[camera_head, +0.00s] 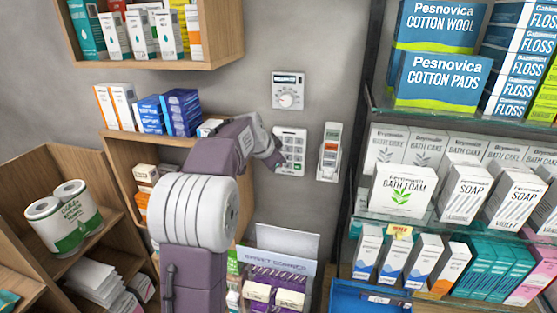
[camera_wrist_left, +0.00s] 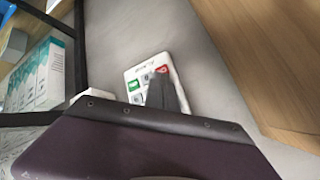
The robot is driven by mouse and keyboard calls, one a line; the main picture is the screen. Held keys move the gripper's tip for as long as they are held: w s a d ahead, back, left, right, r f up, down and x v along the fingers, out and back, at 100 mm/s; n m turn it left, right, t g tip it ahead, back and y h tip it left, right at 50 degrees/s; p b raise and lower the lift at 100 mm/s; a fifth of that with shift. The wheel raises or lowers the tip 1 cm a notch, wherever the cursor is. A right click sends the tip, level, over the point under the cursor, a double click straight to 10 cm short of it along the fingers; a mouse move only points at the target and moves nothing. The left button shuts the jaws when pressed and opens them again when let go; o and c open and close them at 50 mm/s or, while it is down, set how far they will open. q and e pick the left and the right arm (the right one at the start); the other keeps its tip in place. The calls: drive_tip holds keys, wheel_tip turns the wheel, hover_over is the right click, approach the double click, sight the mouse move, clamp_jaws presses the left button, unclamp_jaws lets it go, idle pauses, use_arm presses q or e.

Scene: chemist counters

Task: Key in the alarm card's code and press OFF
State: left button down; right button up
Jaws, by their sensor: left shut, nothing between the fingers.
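A white alarm keypad (camera_head: 291,150) with grey keys is mounted on the grey wall. My left gripper (camera_head: 277,161) is shut and empty, with its tip at the left side of the keypad; I cannot tell whether it touches a key. In the left wrist view the keypad (camera_wrist_left: 150,82) shows a green key and a red key, and the shut fingers (camera_wrist_left: 165,90) cover part of its keys. I cannot make out an alarm card with a readable code. My right gripper does not show.
A dial thermostat (camera_head: 288,92) is above the keypad, and a white wall unit with coloured strips (camera_head: 329,152) is to its right. Wooden shelves (camera_head: 215,50) with boxes are at the left. Glass shelves (camera_head: 450,125) with packed goods stand at the right. A leaflet stand (camera_head: 285,262) is below.

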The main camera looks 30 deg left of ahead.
use_arm(q)
drive_tip(key=shift+s+d, duration=0.1)
drive_tip(key=shift+s, duration=0.15)
drive_tip(key=s+b, duration=0.1)
drive_tip(key=s, duration=0.1)
drive_tip(key=s+d+b, duration=0.1)
drive_tip(key=s+b, duration=0.1)
drive_tip(key=shift+s+b, duration=0.3)
drive_tip(key=shift+s, duration=0.1)
idle(2.4)
